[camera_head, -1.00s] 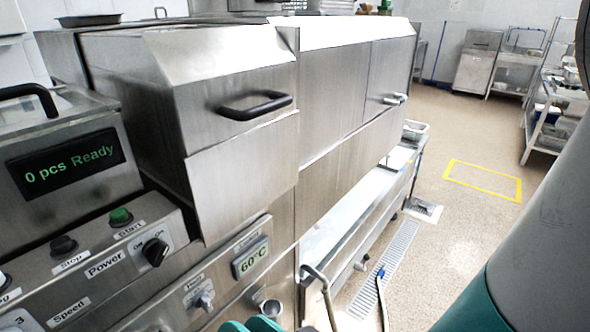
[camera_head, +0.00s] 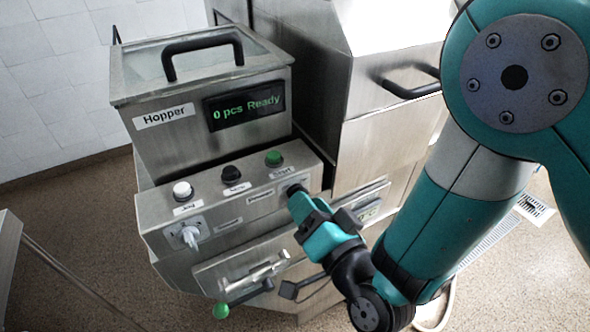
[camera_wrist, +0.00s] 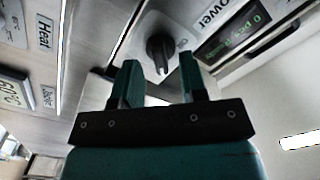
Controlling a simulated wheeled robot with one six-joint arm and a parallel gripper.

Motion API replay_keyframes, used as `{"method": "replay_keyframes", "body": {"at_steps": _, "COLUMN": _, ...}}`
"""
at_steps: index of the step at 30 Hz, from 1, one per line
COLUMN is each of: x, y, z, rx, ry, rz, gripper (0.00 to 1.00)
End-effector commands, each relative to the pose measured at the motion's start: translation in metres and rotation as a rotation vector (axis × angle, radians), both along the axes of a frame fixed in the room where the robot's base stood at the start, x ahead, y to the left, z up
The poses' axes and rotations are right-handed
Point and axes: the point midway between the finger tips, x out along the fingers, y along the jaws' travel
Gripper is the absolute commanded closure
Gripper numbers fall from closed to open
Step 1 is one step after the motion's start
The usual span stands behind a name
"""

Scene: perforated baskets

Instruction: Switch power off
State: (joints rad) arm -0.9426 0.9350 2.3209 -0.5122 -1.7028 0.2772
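The black Power knob (camera_wrist: 160,52) sits on a pale plate on the machine's steel control panel (camera_head: 160,235). In the wrist view it shows between the tips of my two teal fingers. My gripper (camera_wrist: 158,64) is open, with one finger to each side of the knob and a gap to both. Whether the fingertips reach past the knob's face is hard to tell. In the head view my gripper (camera_head: 302,207) is at the panel's right end and largely covers the knob. The green display (camera_head: 244,109) reads "0 pcs Ready".
Green Start (camera_head: 273,158), black Stop (camera_head: 231,173) and white Jog (camera_head: 182,190) buttons line the panel's top. A Speed knob (camera_head: 190,236) is at its left. A temperature display (camera_wrist: 15,92) is beside my gripper.

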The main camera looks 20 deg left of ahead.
Motion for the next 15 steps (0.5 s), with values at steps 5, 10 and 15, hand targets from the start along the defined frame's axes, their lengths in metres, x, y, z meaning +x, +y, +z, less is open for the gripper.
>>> {"method": "replay_keyframes", "body": {"at_steps": 5, "x": 0.0083, "y": 0.0019, "z": 0.0004, "rx": -0.001, "ry": 0.001, "rz": -0.017, "gripper": 0.61}}
{"method": "replay_keyframes", "body": {"at_steps": 10, "x": 0.0078, "y": 0.0047, "z": -0.0013, "rx": -0.002, "ry": 0.000, "rz": -0.014, "gripper": 0.61}}
{"method": "replay_keyframes", "body": {"at_steps": 15, "x": 0.0067, "y": 0.0064, "z": -0.0013, "rx": -0.001, "ry": 0.001, "rz": -0.010, "gripper": 0.72}}
